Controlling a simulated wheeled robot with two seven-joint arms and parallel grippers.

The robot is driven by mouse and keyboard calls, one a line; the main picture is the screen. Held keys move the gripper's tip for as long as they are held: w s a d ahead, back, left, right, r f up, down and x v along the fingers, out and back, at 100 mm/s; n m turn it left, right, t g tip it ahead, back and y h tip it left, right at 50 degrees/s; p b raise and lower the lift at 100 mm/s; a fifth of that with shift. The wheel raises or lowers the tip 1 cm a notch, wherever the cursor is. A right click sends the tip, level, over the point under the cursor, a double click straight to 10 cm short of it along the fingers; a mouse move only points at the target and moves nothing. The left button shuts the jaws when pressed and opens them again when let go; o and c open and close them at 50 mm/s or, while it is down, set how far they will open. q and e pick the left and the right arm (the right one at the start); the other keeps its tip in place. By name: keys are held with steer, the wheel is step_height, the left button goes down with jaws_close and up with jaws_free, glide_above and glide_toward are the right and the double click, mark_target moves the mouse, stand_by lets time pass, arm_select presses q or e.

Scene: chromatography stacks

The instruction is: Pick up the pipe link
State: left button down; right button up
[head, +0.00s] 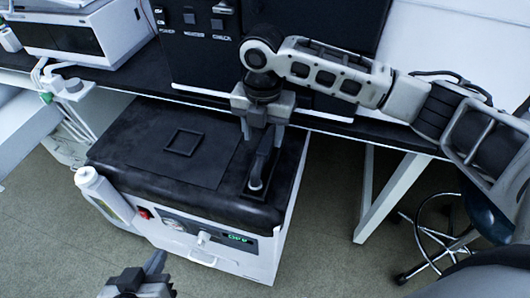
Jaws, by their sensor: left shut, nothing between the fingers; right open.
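The pipe link (262,160) looks like a dark, upright curved piece. It stands in a small black holder (255,190) on the right part of the black-topped white unit. My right gripper (261,138) points down directly over it, with its fingers spread around or just beside its top. I cannot tell whether they touch it. The piece's upper end is partly hidden by the gripper. My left gripper (153,264) is shut and empty at the bottom edge, in front of the unit and away from the pipe link.
The unit's black top (132,168) also bears a flat square black frame (183,142). A white bottle (103,193) hangs at the unit's left front corner. A dark bench with instruments (72,38) stands behind. A stool (440,232) is at the right.

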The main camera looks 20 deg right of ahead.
mark_target(265, 144)
steer(key=shift+w+d+f, duration=0.1)
steer(key=shift+f, duration=0.8)
steer(key=shift+w+d+f, duration=0.15)
steer(key=shift+f, duration=0.7)
steer(key=shift+w+d+f, duration=0.1)
steer(key=shift+f, duration=0.8)
jaws_close()
